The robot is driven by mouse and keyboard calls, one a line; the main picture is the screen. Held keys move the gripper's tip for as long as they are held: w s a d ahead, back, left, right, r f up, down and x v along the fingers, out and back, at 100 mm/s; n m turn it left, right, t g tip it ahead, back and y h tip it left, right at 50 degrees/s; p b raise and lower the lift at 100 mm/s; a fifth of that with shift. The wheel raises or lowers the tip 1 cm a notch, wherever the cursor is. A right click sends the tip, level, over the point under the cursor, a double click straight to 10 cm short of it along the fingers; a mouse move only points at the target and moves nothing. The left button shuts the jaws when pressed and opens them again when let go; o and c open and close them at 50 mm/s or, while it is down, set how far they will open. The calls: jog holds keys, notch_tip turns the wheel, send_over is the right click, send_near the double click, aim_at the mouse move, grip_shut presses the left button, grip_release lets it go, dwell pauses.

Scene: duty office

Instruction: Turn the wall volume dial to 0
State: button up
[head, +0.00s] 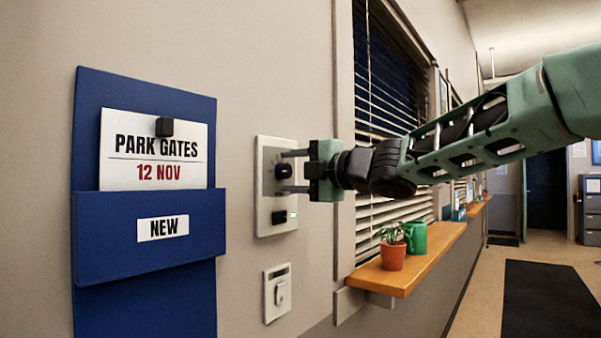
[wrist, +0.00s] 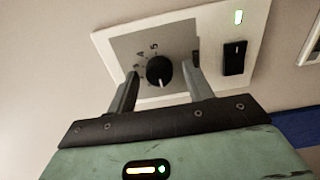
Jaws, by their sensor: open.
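The volume dial (head: 283,171) is a round black knob on a white wall plate (head: 264,220) with a grey panel.
A black rocker switch (wrist: 235,58) and a lit green light (wrist: 238,17) share the plate. A white light switch (head: 278,293) sits below. A blue holder (head: 150,260) with a card is left. A wooden sill (head: 410,265) bears a potted plant (head: 392,252) and green mug (head: 416,236).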

jog(key=b+v, duration=0.1)
jog(key=v, duration=1.6)
jog(key=shift+s+d, duration=0.1)
jog(key=shift+d, duration=0.05)
jog(key=s+f+m+g+h+p, duration=0.1)
jog(key=s+f+m+h+p, duration=0.15)
jog(key=f+m, duration=0.3)
jog(key=s+a+f+m+h+p, duration=0.1)
jog(key=s+f+m+h+p, duration=0.1)
jog(key=f+m+h, duration=0.3)
jog(key=s+f+m+g+h+p, duration=0.1)
jog(key=s+f+m+h+p, duration=0.1)
jog(key=f+m, duration=0.4)
jog(key=s+d+f+m+g+h+p, duration=0.1)
jog(key=s+f+g, duration=0.3)
jog(key=s, duration=0.7)
jog(key=s+d+f+m+g+h+p, duration=0.2)
jog(key=s+f+g, duration=0.3)
jog(key=s, duration=0.6)
notch_tip(320, 180, down, 2)
jog(key=shift+d+f+m+h+p, duration=0.25)
jog(key=shift+d+m+h+p, duration=0.1)
jog(key=shift+m+h, duration=0.3)
